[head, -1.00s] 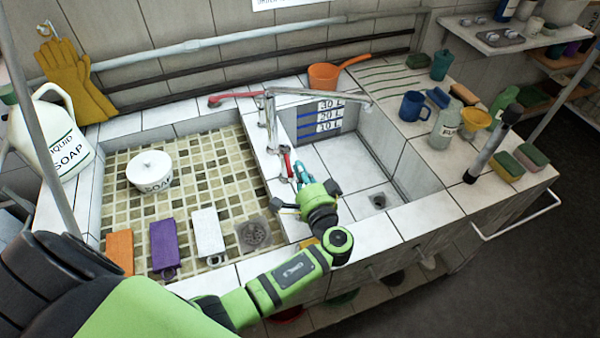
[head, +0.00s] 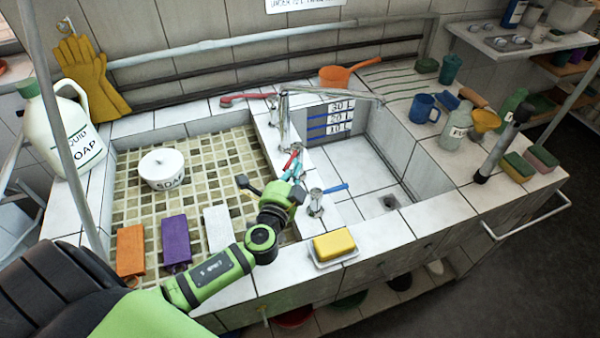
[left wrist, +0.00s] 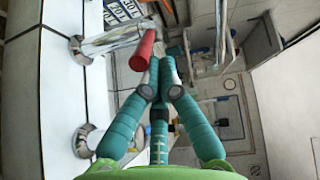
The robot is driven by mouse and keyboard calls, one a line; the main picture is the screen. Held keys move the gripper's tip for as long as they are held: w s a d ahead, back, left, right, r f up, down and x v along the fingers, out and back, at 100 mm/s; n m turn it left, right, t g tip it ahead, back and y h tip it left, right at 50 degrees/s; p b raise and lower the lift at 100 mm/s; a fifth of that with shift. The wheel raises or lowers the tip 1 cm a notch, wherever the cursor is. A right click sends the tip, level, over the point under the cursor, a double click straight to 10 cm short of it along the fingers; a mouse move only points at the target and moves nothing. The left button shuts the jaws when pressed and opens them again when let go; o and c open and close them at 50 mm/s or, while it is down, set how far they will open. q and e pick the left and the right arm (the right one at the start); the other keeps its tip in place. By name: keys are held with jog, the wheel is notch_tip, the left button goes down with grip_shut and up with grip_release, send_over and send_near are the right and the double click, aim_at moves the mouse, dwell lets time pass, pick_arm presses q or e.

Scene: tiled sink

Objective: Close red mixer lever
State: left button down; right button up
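The red lever (head: 291,158) sits beside the chrome tap on the divider between the two basins. In the left wrist view the red lever (left wrist: 143,50) is close to the fingertips, on their left. My left gripper (head: 293,172) has its teal fingers at the near side of the lever. In the left wrist view my left gripper (left wrist: 161,65) has its fingertips together with nothing seen between them. I cannot tell whether they touch the lever. A blue lever (head: 337,188) on a chrome base stands to the right. My right gripper is not in view.
The chrome tap (head: 282,120) with its long spout rises just behind. A yellow sponge (head: 334,243) lies on the front edge. The mosaic left basin holds a white soap pot (head: 162,168); the right basin looks empty. A red bar (head: 247,97) lies along the back ledge.

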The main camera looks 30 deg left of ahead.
pick_arm(q)
jog(key=a+m+h+b, duration=0.6)
jog(key=h+b, duration=0.1)
jog(key=h, duration=0.3)
jog(key=shift+m+g, duration=0.4)
jog(key=shift+a+b, duration=0.1)
jog(key=shift+b, duration=0.2)
